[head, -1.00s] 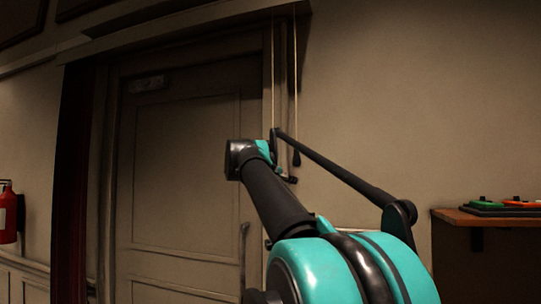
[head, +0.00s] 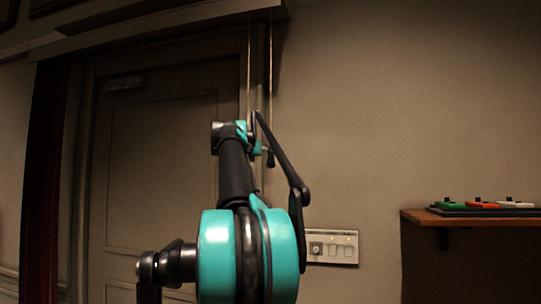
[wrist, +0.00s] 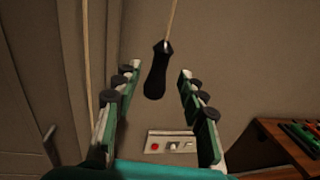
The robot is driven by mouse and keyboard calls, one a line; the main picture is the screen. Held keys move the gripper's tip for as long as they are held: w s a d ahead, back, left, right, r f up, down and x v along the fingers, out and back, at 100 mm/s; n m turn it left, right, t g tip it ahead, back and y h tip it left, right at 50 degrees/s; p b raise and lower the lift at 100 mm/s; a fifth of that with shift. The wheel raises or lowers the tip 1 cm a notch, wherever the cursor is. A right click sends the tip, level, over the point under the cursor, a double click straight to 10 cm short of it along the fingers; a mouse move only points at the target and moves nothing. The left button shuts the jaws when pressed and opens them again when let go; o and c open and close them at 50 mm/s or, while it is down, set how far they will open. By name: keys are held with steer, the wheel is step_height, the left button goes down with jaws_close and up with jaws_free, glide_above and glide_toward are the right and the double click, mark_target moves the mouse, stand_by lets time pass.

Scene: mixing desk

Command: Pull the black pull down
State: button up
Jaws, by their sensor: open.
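The black pull (wrist: 156,72) hangs on a thin tan cord (wrist: 170,24) in front of the wall. In the wrist view it appears between the two fingertips of my gripper (wrist: 160,76), with a gap on each side. I cannot tell from this view how far beyond the tips it hangs. My gripper is open and empty. In the head view the pull (head: 270,159) shows small, just right of my gripper (head: 258,148), which my own arm partly hides. A second cord (wrist: 88,60) hangs to the left; its lower end is hidden.
A door (head: 160,170) stands left of the cords. A switch plate (head: 332,246) is on the wall below and to the right. A wooden shelf (head: 470,219) at the right holds green, red and white pedals.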

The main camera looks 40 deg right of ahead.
mark_target(271, 156)
steer(key=shift+x, duration=3.15)
jaws_close()
